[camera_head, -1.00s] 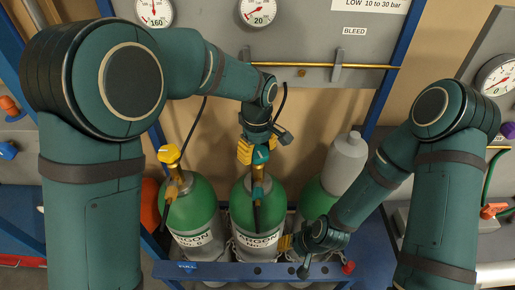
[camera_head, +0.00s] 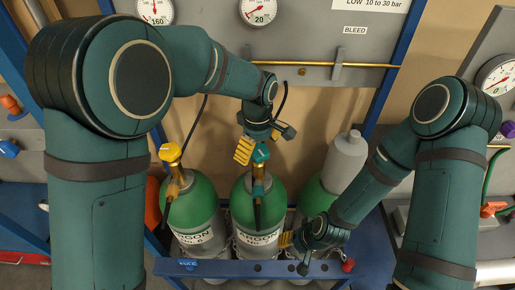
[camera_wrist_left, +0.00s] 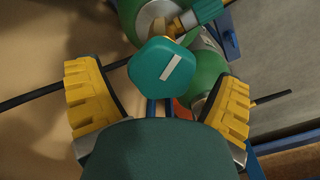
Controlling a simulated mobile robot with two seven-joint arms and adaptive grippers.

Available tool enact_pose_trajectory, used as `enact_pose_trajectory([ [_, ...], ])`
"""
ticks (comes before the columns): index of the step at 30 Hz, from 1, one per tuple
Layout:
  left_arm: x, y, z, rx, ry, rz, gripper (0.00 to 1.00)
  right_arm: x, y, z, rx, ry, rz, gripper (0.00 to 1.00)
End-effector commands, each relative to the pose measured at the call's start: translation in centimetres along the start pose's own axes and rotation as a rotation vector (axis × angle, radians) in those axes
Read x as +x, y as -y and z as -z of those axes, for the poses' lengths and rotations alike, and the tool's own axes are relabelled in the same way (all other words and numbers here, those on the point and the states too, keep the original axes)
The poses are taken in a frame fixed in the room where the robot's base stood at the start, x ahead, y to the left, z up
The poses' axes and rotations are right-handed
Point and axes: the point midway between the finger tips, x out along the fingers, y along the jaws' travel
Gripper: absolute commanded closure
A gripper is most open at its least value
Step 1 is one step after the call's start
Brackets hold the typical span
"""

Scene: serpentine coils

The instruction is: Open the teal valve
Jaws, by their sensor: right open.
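The teal valve (camera_head: 261,154) is a knob on top of the middle green argon cylinder (camera_head: 243,198). In the left wrist view the teal valve (camera_wrist_left: 163,66) is a rounded knob with a white bar mark, slanting up to the right. My left gripper (camera_head: 258,145) is at the knob. Its yellow fingers stand wide apart on either side of the knob, with gaps on both sides, so it is open and holds nothing. My right gripper (camera_head: 287,240) is low, in front of the right cylinder; one yellow finger shows and the rest is hidden.
A left cylinder carries a yellow valve (camera_head: 169,153). A grey cylinder top (camera_head: 345,160) stands at the right. A blue rack bar (camera_head: 225,270) runs in front of the cylinders. A brass pipe (camera_head: 370,65) and gauges (camera_head: 258,10) are on the panel behind.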

Motion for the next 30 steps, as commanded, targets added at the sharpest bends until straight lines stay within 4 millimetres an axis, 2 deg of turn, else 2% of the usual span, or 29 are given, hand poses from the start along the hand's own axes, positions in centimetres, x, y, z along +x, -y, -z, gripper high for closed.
enact_pose_trajectory([
  [8,0.1,0.1,0.0,0.001,0.001,0.003,0.07,0.0,0.0,0.0,0.0,0.0,0.0,0.53],
  [13,-1.0,0.0,0.0,0.002,0.0,0.001,0.07,0.0,0.0,0.0,0.0,0.0,0.0,0.53],
  [24,-8.2,0.0,0.0,0.001,0.0,-0.002,0.07,0.0,0.0,0.0,0.0,0.0,0.0,0.53],
  [30,-11.0,0.0,0.0,0.001,0.0,0.0,0.07,0.0,0.0,0.0,0.0,0.0,0.0,0.53],
])
